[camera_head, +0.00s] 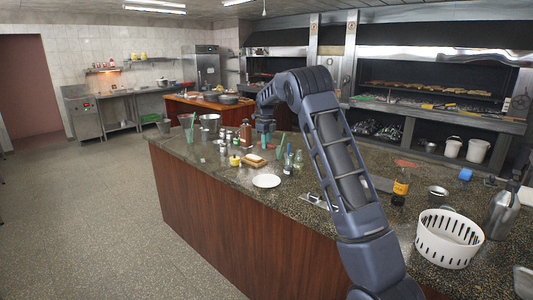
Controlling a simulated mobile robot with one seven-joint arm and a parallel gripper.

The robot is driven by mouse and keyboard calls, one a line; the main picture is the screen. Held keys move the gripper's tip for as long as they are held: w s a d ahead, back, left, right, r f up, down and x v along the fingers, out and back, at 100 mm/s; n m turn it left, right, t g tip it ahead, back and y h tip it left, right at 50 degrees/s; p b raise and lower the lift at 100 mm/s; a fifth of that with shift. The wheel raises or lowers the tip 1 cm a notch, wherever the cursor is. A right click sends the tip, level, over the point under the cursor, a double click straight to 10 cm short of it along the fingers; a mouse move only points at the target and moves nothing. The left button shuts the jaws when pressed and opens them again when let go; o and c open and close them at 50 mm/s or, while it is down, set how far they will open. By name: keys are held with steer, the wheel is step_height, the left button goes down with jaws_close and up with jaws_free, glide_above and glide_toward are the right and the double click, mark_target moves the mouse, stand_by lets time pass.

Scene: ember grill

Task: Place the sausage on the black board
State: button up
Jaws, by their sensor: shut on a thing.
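My gripper (265,137) is small and far off, at the end of my arm over the far left part of the counter. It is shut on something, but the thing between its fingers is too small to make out. I cannot pick out the sausage for certain. A dark flat slab (383,184), which may be the black board, lies on the counter right of my arm. My arm hides part of the counter beside it.
The speckled counter (225,168) holds a white plate (266,181), a brown bottle (400,188), a white perforated basket (448,238) and a steel flask (501,212). Bottles and glasses crowd around my gripper. A grill (430,92) with food stands behind.

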steer(key=shift+r, duration=0.5)
steer(key=shift+w+d+r, duration=0.1)
steer(key=shift+d, duration=0.3)
steer(key=w+d, duration=0.3)
steer(key=d, duration=1)
steer(key=m, duration=0.2)
glide_above(374, 181)
steer(key=f, duration=1.9)
steer(key=shift+w+f, duration=0.15)
steer(key=shift+w, duration=0.1)
steer(key=o, duration=1)
steer(key=shift+f, duration=0.15)
